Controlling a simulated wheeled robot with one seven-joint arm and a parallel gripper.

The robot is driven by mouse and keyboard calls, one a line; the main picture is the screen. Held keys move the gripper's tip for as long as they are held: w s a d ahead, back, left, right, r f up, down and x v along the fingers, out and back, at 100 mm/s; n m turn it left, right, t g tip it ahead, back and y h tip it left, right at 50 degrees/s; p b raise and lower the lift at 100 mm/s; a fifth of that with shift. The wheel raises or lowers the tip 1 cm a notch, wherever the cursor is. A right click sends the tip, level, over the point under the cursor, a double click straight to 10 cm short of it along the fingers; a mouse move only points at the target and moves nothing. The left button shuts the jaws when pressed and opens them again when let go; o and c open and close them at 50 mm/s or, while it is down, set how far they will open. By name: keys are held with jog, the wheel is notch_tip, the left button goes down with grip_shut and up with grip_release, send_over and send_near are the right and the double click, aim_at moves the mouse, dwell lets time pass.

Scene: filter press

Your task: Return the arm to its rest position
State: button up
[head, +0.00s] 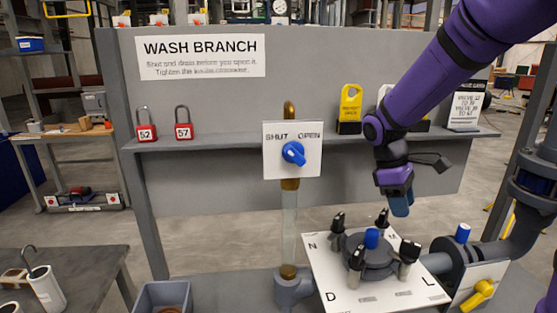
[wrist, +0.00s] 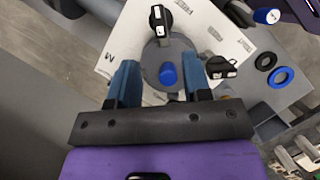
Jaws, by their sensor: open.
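My gripper (head: 401,205) hangs from my purple arm above the filter housing, with its blue fingertips pointing down. In the wrist view my gripper (wrist: 158,85) shows two blue fingers apart with nothing held between them. Beyond the fingers is the round grey filter housing (head: 368,262) with a blue cap (head: 371,238) on top. The blue cap also shows in the wrist view (wrist: 168,75), below and apart from the fingers. Several black clamp knobs stand around the housing, one of them at the right (head: 409,251).
A white plate (head: 330,285) with letters lies under the housing. A blue valve knob (head: 293,153) is on a vertical pipe. A yellow-handled valve (head: 477,294) is at right.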

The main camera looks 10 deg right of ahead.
jog(key=s+a+r+m+t+y, duration=0.1)
jog(key=s+r+m+t, duration=0.3)
jog(key=s, duration=0.6)
jog(key=s+a+r+m+t+y, duration=0.2)
jog(key=s+a+r+m+t, duration=0.1)
jog(key=s+r, duration=0.6)
jog(key=shift+s+a+m+t, duration=0.4)
jog(key=shift+s+m+t, duration=0.25)
jog(key=shift+m, duration=0.35)
jog(key=shift+w, duration=0.1)
